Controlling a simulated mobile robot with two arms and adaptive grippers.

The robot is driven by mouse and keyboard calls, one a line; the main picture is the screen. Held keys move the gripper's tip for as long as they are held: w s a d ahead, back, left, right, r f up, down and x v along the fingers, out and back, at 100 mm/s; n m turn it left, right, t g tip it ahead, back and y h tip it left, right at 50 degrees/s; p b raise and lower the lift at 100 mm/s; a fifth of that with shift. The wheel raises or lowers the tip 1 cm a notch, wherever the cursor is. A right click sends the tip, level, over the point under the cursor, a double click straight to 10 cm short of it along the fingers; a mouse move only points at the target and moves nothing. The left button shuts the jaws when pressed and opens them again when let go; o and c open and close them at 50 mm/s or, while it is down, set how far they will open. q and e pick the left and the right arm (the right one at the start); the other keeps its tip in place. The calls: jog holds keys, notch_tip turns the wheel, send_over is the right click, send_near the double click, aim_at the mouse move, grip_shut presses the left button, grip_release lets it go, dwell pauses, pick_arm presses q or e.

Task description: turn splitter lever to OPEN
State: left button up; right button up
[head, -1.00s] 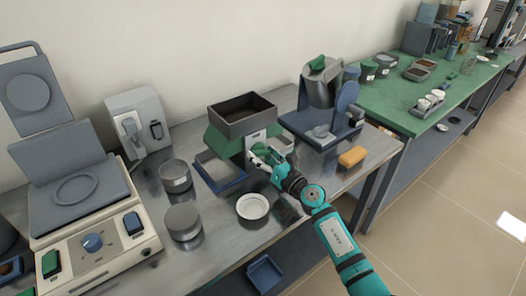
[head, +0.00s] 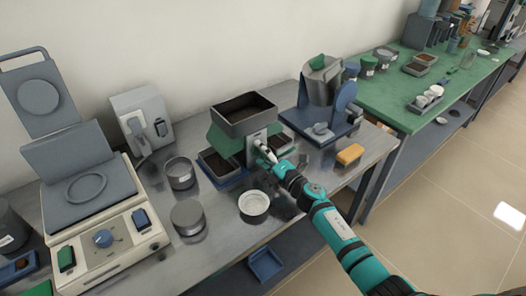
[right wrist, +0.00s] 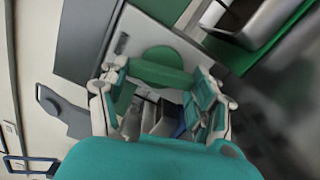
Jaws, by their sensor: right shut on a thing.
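The splitter is a green body (head: 222,139) with a dark open hopper (head: 244,128) on top and a light front plate. It stands mid-bench. Dark grains show in the hopper, in the left tray (head: 217,178) and in the right tray (head: 284,149). My right gripper (head: 263,150) is at the front plate, shut on the splitter lever, which its fingers mostly hide in the head view. In the right wrist view, the gripper's fingers (right wrist: 160,103) stand either side of a green bar (right wrist: 160,76). My left gripper is not in view.
A white dish (head: 254,205) and round metal tins (head: 188,218) stand in front and to the left. A balance-like instrument (head: 103,238) fills the bench's left end.

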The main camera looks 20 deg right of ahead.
jog(key=shift+m+p, duration=0.4)
jog(key=shift+m, duration=0.9)
jog(key=o, duration=1.2)
jog(key=shift+s+d, duration=0.15)
jog(key=shift+s, duration=0.05)
jog(key=v, duration=1.1)
jog(key=shift+s, duration=0.35)
jog(key=shift+d, duration=0.1)
